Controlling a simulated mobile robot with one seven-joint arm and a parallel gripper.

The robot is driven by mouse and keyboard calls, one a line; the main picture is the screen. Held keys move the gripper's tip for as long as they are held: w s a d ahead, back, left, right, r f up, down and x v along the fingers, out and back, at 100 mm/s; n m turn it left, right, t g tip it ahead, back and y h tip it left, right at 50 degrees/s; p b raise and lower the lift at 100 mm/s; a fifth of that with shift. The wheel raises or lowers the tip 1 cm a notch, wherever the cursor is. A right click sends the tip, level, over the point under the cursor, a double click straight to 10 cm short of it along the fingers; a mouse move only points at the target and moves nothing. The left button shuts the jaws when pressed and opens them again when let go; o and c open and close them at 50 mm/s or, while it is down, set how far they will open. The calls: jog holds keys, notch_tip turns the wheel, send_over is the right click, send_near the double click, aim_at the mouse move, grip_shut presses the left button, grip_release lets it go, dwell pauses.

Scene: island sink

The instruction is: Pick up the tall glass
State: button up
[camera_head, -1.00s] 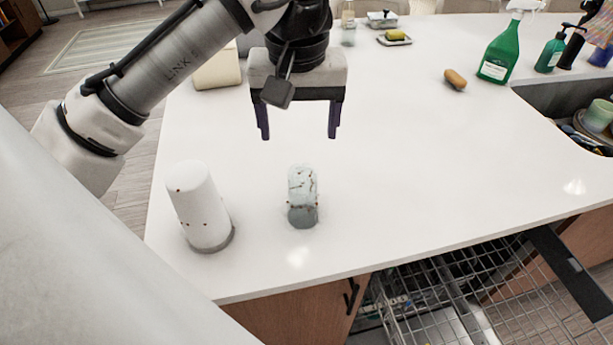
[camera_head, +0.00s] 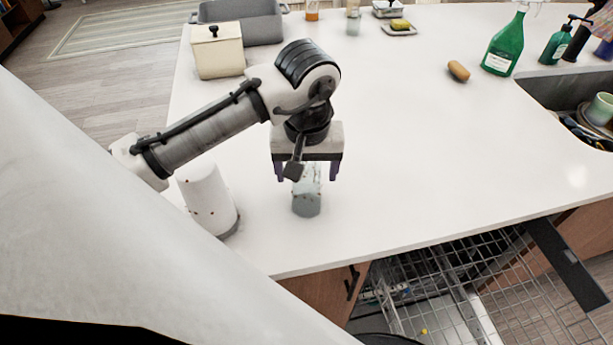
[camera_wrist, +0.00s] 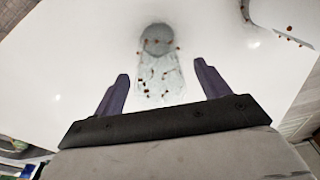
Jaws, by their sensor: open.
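The tall glass (camera_head: 307,196) is clear greyish with small dark and reddish specks. It stands on the white counter (camera_head: 420,150) near its front edge. In the wrist view the glass (camera_wrist: 160,65) lies ahead of and between my two spread dark fingers (camera_wrist: 160,85). I cannot tell whether the fingers are level with it. Nothing is held.
A white speckled cylinder (camera_head: 208,200) stands left of the glass, partly behind my arm. A cream canister (camera_head: 218,52) and grey bin (camera_head: 262,22) are at the back. A green spray bottle (camera_head: 503,45) stands by the sink at right. An open dishwasher rack (camera_head: 440,285) is below the front edge.

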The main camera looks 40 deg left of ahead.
jog(key=shift+f, duration=0.3)
jog(key=c, duration=1.2)
jog(key=shift+o, duration=0.2)
jog(key=shift+r, duration=0.1)
